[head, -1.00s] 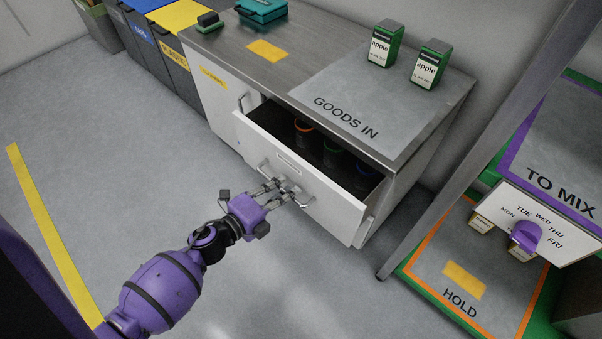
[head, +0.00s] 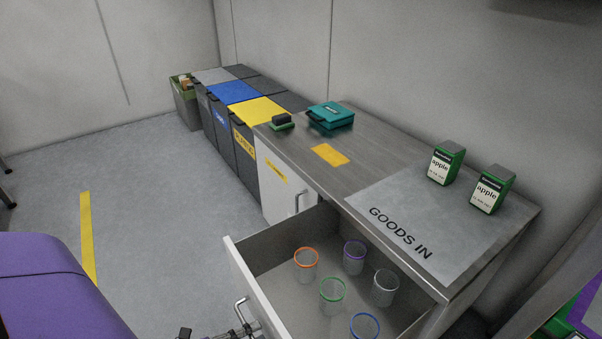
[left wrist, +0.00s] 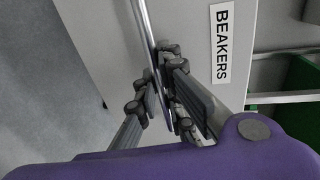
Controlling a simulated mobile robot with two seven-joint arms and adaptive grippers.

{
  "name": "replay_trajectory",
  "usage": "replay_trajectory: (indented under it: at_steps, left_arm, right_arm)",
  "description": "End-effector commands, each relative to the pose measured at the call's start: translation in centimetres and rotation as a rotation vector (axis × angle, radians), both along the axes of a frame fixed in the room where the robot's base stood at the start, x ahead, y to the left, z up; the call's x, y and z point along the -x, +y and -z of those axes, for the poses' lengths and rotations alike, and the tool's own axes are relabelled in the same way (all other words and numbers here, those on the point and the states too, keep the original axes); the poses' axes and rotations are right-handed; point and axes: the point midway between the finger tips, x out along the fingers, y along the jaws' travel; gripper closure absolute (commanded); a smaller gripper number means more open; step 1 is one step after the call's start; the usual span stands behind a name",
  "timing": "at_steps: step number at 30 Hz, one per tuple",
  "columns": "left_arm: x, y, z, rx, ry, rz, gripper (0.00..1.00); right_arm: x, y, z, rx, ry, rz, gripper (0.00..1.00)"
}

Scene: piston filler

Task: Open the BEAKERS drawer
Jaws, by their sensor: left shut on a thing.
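The BEAKERS drawer (head: 255,290) is pulled well out of the metal counter in the head view. Several beakers stand inside, with orange (head: 306,265), purple (head: 354,258), green (head: 332,295), blue (head: 364,327) and clear rims. In the left wrist view the drawer front carries a BEAKERS label (left wrist: 221,45) and a bar handle (left wrist: 147,35). My left gripper (left wrist: 165,98) is shut on this handle. In the head view only a bit of that gripper shows at the bottom edge, by the handle (head: 243,312). My right gripper is not in view.
The counter top holds a GOODS IN mat (head: 425,222), two green apple cartons (head: 446,163), a teal case (head: 331,115) and a yellow patch (head: 330,155). A white cupboard door (head: 278,188) and bins (head: 240,112) stand beyond the drawer. The floor at left is clear.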

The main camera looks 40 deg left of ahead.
Motion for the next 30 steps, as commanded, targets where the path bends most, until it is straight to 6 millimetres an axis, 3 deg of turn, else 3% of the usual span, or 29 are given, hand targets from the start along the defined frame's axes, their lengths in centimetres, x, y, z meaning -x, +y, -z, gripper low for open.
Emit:
replay_trajectory:
  at_steps: [13, 14, 18, 30]
  left_arm:
    - [0.47, 0.13, 0.01, 0.001, 0.001, 0.001, 1.0]
    - [0.46, 0.12, 0.01, 0.001, 0.001, 0.001, 0.88]
    - [0.42, 0.12, 0.02, 0.001, 0.001, 0.001, 0.72]
    - [1.14, 0.42, -0.09, 0.0, 0.002, -0.001, 0.72]
  right_arm:
    - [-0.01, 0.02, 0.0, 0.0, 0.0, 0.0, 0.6]
    - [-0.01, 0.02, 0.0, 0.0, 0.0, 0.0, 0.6]
    - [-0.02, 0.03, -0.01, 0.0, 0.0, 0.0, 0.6]
    - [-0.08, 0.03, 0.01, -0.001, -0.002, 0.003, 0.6]
